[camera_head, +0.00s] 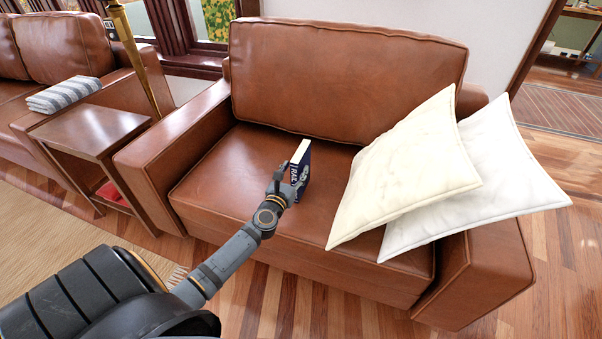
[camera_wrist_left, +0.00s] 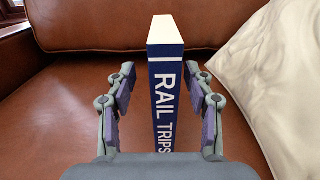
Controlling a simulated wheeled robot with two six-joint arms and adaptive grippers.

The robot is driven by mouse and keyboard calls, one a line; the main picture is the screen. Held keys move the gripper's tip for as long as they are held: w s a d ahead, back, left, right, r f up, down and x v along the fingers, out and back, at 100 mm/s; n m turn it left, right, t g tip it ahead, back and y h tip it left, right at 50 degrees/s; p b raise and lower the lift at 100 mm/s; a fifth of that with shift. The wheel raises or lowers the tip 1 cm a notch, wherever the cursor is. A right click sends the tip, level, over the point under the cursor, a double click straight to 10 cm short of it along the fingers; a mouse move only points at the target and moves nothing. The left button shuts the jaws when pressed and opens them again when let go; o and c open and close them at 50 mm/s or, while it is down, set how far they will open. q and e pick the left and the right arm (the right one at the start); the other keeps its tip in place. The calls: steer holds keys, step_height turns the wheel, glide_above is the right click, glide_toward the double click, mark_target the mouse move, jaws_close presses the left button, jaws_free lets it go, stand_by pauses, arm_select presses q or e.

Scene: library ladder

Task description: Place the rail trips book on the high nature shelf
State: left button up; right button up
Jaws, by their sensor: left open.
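The rail trips book (camera_head: 302,167) is dark blue with white page edges and stands upright on the seat of a brown leather armchair (camera_head: 240,165). In the left wrist view its spine (camera_wrist_left: 166,105) reads "RAIL TRIPS". My left gripper (camera_head: 285,178) is open at the book's near side. In the left wrist view its two fingers (camera_wrist_left: 163,105) are on either side of the spine, with a gap on both sides. The lower part of the book is hidden by the gripper's palm in that view. The high nature shelf and my right gripper are not in view.
A cream cushion (camera_head: 410,165) and a white cushion (camera_head: 490,175) lean on the armchair's right side, close to the book. A small wooden side table (camera_head: 95,130) stands left, by a sofa with a striped folded cloth (camera_head: 64,94). Wood floor shows at the right.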

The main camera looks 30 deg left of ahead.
arm_select(q)
steer(key=x, duration=0.5)
steer(key=shift+w+d+r, duration=0.15)
steer(key=shift+w+r, duration=0.05)
steer(key=shift+r, duration=0.1)
jaws_close()
steer(key=shift+r, duration=0.1)
